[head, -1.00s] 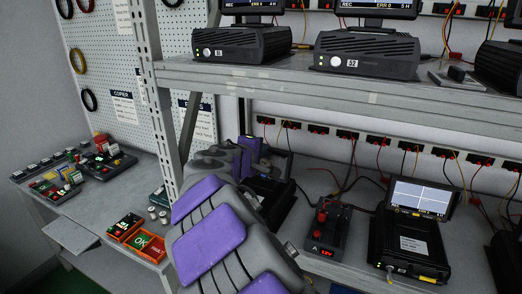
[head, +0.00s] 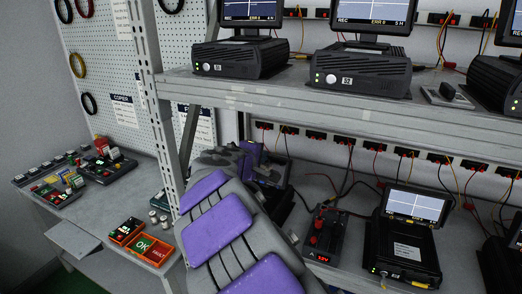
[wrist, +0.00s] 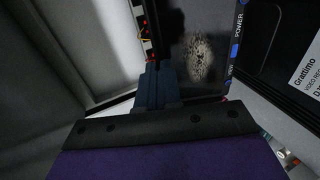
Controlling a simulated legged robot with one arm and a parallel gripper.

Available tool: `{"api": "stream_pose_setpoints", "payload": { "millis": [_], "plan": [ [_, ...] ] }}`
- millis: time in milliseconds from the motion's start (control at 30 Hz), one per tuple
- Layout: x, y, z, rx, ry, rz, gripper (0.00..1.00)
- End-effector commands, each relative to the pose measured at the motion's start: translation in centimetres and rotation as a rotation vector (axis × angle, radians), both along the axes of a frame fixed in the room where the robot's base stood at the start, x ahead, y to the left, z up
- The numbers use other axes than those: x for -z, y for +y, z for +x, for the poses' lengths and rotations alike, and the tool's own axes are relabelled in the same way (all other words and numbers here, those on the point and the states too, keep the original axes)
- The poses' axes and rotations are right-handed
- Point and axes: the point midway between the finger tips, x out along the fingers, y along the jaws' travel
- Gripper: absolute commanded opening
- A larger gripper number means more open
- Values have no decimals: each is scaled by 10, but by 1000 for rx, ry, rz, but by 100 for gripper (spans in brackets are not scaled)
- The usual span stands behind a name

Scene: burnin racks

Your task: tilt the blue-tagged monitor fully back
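No blue-tagged monitor is clear in the head view. A small blue patch (wrist: 235,50) shows in the wrist view, beside the word POWER on a dark panel (wrist: 205,75); I cannot tell if it is the tag. My gripper's dark blue fingers (wrist: 158,82) lie close together in front of that panel, with nothing visible between them. Whether they touch it is unclear. In the head view my grey and purple arm reaches to the lower shelf and hides most of a dark unit there. Another lower-shelf monitor (head: 416,206) lies tilted back on its black recorder (head: 405,248).
Upright monitors, one of them here (head: 373,15), stand on recorders on the upper shelf (head: 310,106). A red and black power supply (head: 325,232) stands right of my arm. The rack post (head: 160,100) is close on its left. Cables hang behind.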

Motion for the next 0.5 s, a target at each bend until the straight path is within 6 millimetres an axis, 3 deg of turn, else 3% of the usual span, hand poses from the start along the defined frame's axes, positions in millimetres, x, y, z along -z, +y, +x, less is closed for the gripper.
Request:
{"api": "stream_pose_setpoints", "payload": {
  "millis": [500],
  "plan": [
    [-7, -3, 14, -4, 147, 66, 0]
  ]
}}
